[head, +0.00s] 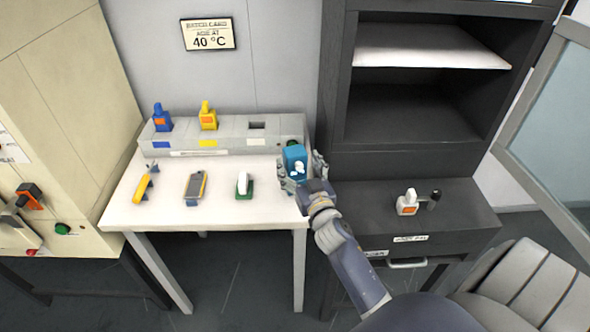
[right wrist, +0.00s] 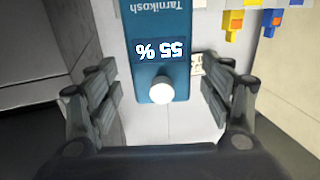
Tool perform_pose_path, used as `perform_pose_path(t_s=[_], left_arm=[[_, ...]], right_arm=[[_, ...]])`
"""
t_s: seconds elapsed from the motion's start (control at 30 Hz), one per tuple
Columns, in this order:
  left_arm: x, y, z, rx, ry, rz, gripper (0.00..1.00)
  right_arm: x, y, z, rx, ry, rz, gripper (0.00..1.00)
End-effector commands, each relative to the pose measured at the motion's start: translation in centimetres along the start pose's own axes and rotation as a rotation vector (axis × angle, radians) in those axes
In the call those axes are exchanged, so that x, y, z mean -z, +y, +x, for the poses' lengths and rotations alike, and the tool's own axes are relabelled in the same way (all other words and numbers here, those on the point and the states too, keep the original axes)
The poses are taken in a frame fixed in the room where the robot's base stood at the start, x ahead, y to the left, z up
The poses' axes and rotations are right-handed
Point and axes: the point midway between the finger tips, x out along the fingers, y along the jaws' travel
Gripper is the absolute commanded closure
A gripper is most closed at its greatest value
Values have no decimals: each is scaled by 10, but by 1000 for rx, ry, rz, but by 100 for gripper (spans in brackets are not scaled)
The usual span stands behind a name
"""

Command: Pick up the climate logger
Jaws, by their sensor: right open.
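The climate logger is a blue box (head: 296,158) at the right end of the white table. In the right wrist view its blue face (right wrist: 157,75) shows "55 %" upside down, with a round white knob at its lower end. My right gripper (head: 301,170) is open, with one finger on each side of the logger. In the right wrist view the gripper (right wrist: 158,85) shows a gap between each finger and the logger's sides. The logger's underside is hidden. My left gripper is not in view.
On the white table (head: 220,218) lie a yellow tool (head: 143,187), a grey-yellow handheld device (head: 195,186) and a white-green item (head: 243,185). A grey rack (head: 225,135) behind holds blue (head: 162,120) and yellow (head: 208,117) units. A dark cabinet (head: 400,215) stands right.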

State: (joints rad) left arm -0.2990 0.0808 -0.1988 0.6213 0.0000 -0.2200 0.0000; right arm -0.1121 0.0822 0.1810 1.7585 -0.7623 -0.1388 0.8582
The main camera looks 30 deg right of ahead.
Motion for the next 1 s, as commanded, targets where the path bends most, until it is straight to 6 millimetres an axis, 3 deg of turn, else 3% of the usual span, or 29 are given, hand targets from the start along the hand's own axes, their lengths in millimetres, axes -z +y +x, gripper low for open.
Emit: perform_pose_path(t_s=[0.2, 0.47, 0.5, 0.73, 1.0], left_arm=[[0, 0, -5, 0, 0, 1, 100], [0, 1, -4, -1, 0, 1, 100], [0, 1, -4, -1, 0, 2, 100], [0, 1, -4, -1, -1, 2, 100], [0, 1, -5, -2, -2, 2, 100]], right_arm=[[-1, -1, 27, 0, 0, -1, 27], [-2, -1, 30, 0, 0, 0, 27], [-2, -1, 30, 0, 0, 0, 29], [-2, -1, 30, -1, -1, 0, 78], [-1, -2, 30, 0, 0, 0, 78]])
